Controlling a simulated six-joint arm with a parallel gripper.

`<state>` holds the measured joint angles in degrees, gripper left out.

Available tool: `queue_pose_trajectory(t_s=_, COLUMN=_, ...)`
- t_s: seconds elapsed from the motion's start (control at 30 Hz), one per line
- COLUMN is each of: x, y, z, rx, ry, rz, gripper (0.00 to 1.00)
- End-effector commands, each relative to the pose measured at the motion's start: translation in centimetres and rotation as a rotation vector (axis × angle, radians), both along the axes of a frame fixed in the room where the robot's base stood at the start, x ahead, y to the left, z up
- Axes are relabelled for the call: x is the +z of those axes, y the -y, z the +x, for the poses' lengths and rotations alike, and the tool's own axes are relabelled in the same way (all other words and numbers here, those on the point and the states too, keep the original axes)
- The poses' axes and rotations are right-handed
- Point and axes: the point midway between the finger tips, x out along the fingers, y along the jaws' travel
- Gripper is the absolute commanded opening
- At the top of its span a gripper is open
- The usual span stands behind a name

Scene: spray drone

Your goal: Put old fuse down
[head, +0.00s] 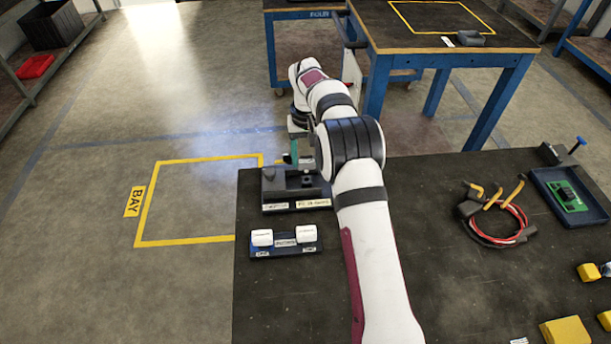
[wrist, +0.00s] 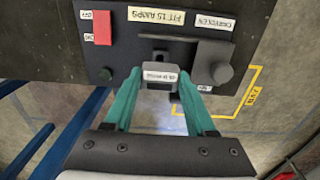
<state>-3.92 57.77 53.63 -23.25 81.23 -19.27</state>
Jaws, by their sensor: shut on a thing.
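In the head view the gripper (head: 291,152) is partly hidden behind my arm, near the block (head: 282,186), and the fuse cannot be made out. A small dark tray (head: 287,251) with two white pieces (head: 262,238) lies in front of the block.
The block has a red switch (wrist: 102,26) and a round knob (wrist: 221,73). On the dark table (head: 440,290) at right are a cable coil (head: 497,224), a blue tray (head: 543,187) and yellow blocks (head: 566,331). Table room between tray and coil is partly covered by my arm.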

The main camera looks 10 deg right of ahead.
Motion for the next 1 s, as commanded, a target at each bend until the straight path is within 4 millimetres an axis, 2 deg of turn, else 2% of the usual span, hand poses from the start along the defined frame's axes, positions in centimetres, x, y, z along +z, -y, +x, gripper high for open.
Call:
queue_pose_trajectory(t_s=0.2, x=0.7, y=0.0, z=0.0, rx=0.000, ry=0.001, rz=0.000, gripper=0.00)
queue_pose_trajectory(t_s=0.7, x=0.9, y=0.4, z=-0.1, rx=-0.001, ry=0.001, rz=0.000, gripper=0.00)
queue_pose_trajectory(t_s=0.77, x=1.1, y=1.3, z=-0.4, rx=-0.002, ry=0.000, rz=0.000, gripper=0.00)
queue_pose_trajectory(t_s=0.87, x=1.9, y=4.2, z=-1.6, rx=-0.003, ry=0.000, rz=-0.001, gripper=0.00)
queue_pose_trajectory(t_s=1.0, x=3.1, y=10.0, z=-5.2, rx=-0.003, ry=-0.003, rz=-0.002, gripper=0.00)
